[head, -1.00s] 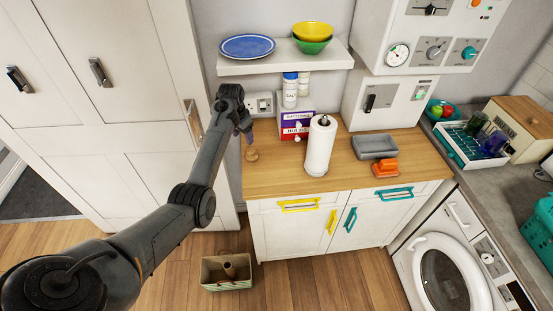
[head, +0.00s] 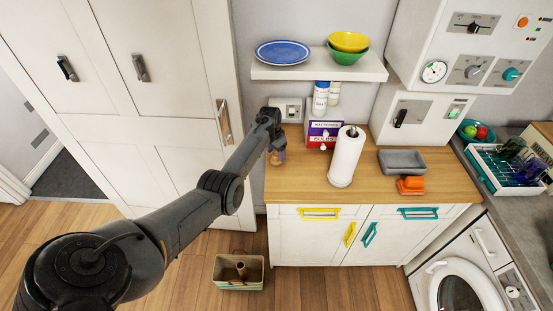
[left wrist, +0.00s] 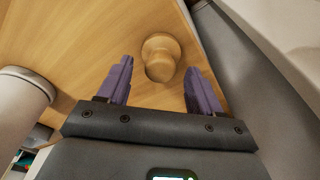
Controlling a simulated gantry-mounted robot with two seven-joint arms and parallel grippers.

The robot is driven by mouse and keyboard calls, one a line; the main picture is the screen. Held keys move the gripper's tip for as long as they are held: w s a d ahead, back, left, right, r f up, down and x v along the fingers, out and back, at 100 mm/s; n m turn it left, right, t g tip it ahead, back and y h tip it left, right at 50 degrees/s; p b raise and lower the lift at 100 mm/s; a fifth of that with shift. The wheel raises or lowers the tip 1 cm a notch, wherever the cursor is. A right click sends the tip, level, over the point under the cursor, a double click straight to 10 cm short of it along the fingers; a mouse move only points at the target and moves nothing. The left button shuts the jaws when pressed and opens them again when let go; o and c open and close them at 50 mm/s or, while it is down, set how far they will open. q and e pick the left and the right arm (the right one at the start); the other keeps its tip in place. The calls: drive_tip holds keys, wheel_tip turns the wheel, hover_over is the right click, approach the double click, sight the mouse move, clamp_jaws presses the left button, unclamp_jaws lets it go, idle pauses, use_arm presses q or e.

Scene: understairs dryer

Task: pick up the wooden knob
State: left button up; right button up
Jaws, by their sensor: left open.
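The wooden knob (left wrist: 160,58) is round and light brown, with a flared base, on the wooden counter (left wrist: 90,40) in the left wrist view. My left gripper (left wrist: 160,78) is open, with its two purple fingers on either side of the line to the knob. The knob lies between and just beyond the fingertips, and I see no contact. In the head view the left gripper (head: 278,156) is over the left end of the counter, and the knob (head: 276,160) is mostly hidden by it. My right gripper is not in view.
A paper towel roll (head: 346,158) stands to the right on the counter, also showing in the left wrist view (left wrist: 20,105). Boxes (head: 322,133) stand behind. A grey tray (head: 406,161) and an orange object (head: 410,185) are farther right. A shelf (head: 318,70) hangs above.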

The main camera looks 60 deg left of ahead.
use_arm(q)
drive_tip(key=shift+w+f, duration=0.15)
drive_tip(key=shift+f, duration=0.85)
drive_tip(key=c, duration=1.1)
